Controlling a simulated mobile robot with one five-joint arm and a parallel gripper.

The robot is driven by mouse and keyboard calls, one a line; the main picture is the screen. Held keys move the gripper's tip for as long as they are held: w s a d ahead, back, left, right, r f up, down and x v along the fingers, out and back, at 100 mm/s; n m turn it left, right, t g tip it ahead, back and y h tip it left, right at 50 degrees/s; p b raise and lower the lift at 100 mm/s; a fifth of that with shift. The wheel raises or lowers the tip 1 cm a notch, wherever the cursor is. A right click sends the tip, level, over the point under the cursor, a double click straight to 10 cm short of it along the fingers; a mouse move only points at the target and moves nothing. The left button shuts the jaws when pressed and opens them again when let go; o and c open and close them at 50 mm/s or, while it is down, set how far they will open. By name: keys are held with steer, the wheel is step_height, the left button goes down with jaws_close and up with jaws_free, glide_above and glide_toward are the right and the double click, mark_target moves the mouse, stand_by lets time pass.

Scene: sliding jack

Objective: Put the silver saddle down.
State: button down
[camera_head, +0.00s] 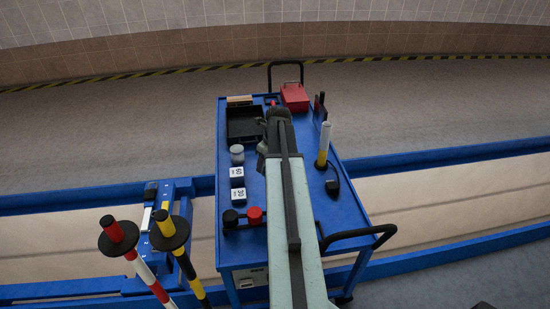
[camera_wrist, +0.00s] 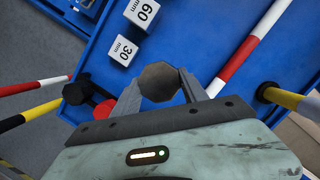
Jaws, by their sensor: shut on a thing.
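In the wrist view my gripper (camera_wrist: 160,77) is shut on an eight-sided, dark grey-brown piece, which I take to be the silver saddle (camera_wrist: 160,84). One finger lies on each side of it. The blue trolley top (camera_wrist: 205,45) shows behind it; I cannot tell whether the saddle touches that surface. In the head view my arm runs up over the middle of the trolley (camera_head: 344,208), and my gripper (camera_head: 264,147) is mostly hidden by it. The held saddle cannot be made out there.
White-faced blocks marked 60 (camera_wrist: 142,10) and 30 (camera_wrist: 122,52) stand near. A red knob (camera_wrist: 104,109), a black knob (camera_wrist: 76,94) and a red-white pole (camera_wrist: 245,50) flank my gripper. A grey round piece (camera_head: 237,153), black tray (camera_head: 243,123) and white-yellow pole (camera_head: 324,145) occupy the trolley.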

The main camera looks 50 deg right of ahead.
steer(key=shift+s+d+f, duration=0.1)
steer(key=shift+s+f, duration=0.05)
steer(key=shift+s, duration=0.35)
steer(key=shift+s+f, duration=0.15)
steer(key=shift+s, duration=0.35)
step_height(320, 180, down, 10)
steer(key=b, duration=1)
steer(key=shift+f+b, duration=0.2)
steer(key=shift+b, duration=0.1)
steer(key=shift+r, duration=0.25)
steer(key=shift+f, duration=0.25)
steer(key=c, duration=0.6)
jaws_free()
steer(key=shift+r, duration=0.1)
steer(key=p+v, duration=1.2)
steer(key=shift+r, duration=0.15)
